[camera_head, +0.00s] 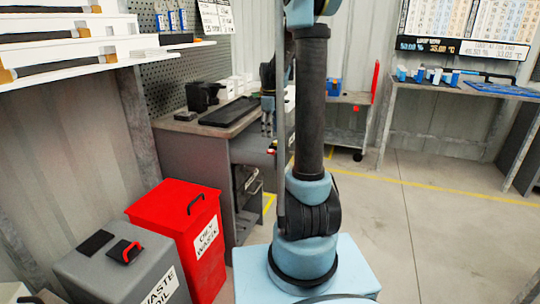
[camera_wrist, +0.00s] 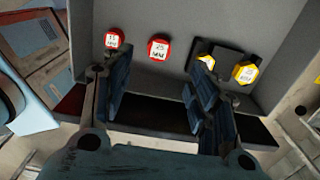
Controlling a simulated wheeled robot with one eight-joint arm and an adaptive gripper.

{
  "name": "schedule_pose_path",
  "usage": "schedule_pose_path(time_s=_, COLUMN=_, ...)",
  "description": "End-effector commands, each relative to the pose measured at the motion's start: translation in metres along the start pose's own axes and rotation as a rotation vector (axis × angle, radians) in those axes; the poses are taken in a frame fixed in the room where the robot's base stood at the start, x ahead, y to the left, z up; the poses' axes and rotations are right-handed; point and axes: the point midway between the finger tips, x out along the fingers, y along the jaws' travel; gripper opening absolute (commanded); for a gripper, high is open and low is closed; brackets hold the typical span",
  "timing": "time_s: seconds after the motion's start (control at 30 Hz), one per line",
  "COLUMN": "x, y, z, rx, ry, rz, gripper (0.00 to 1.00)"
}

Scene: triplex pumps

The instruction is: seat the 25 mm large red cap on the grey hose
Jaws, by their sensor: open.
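The large red cap (camera_wrist: 158,47), marked 25, sits on a grey panel or tray (camera_wrist: 180,20) in the wrist view. My gripper (camera_wrist: 158,85) is open and empty, its two dark fingers spread with the red cap ahead of the gap between them. I see no contact with the cap. In the head view my gripper (camera_head: 268,128) points down beside the workbench, partly behind my arm. Small red and yellow spots (camera_head: 272,147) show below it, too small to tell apart. I cannot make out the grey hose in either view.
A smaller red cap (camera_wrist: 114,40) sits left of the large one. Yellow caps (camera_wrist: 246,72) sit to the right, one (camera_wrist: 205,61) partly hidden by a finger. Floor at right is clear.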

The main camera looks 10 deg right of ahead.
Motion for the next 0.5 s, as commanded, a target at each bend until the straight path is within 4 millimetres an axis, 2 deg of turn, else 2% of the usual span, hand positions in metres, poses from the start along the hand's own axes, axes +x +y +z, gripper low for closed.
schedule_pose_path(time_s=0.2, x=0.032, y=0.0, z=0.0, rx=0.0, ry=0.0, rz=0.0, gripper=0.54)
schedule_pose_path(time_s=0.5, x=0.049, y=0.0, z=0.001, rx=-0.001, ry=0.0, rz=0.0, gripper=0.54)
